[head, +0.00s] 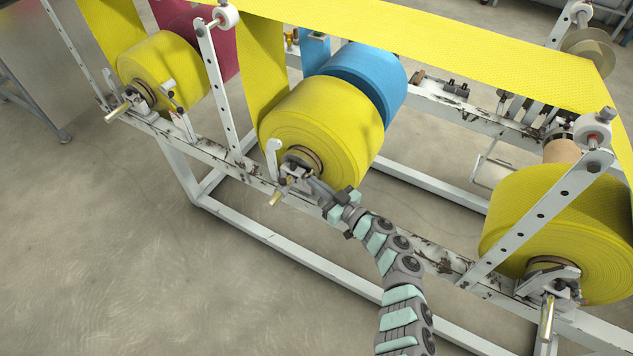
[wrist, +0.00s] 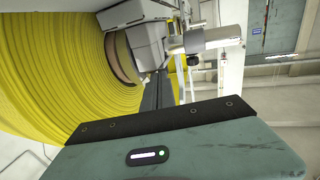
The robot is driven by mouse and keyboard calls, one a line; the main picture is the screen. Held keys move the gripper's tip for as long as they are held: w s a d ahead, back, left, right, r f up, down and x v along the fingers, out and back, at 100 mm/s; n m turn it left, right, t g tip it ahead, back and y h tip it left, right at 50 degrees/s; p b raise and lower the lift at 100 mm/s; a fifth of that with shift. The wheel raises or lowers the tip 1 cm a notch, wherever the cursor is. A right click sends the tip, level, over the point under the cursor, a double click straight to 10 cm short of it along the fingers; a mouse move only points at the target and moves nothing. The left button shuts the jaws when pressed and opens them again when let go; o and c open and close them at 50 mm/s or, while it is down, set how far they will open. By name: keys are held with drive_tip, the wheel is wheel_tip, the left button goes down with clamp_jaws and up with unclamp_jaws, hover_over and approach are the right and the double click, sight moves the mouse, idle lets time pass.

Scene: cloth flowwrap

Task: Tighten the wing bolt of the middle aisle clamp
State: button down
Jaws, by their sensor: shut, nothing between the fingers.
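The middle aisle clamp (head: 292,172) is a grey metal block on the white rail, at the core of the middle yellow roll (head: 330,120). In the wrist view the clamp (wrist: 140,40) fills the upper middle, with a silver cylinder (wrist: 205,39) pointing right. My gripper (head: 314,186) reaches up from the lower right, its fingers at the clamp. In the wrist view the dark fingers (wrist: 160,80) are shut and hold nothing. I cannot tell whether they touch the clamp. I cannot make out the wing bolt clearly.
Another yellow roll with its clamp (head: 140,92) stands at the left, and one with a clamp (head: 555,285) at the right. A white post (head: 217,85) and a sloping white bar (head: 535,220) rise from the rail. The floor (head: 120,250) in front is clear.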

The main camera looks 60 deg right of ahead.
drive_tip(key=shift+w+r, duration=0.1)
drive_tip(key=shift+r, duration=0.05)
drive_tip(key=shift+a+m+g+h+p, duration=0.15)
drive_tip(key=shift+m+g+h+p, duration=0.25)
drive_tip(key=shift+m+h+p, duration=0.3)
drive_tip(key=shift+w+h, duration=0.1)
drive_tip(key=shift+h, duration=0.2)
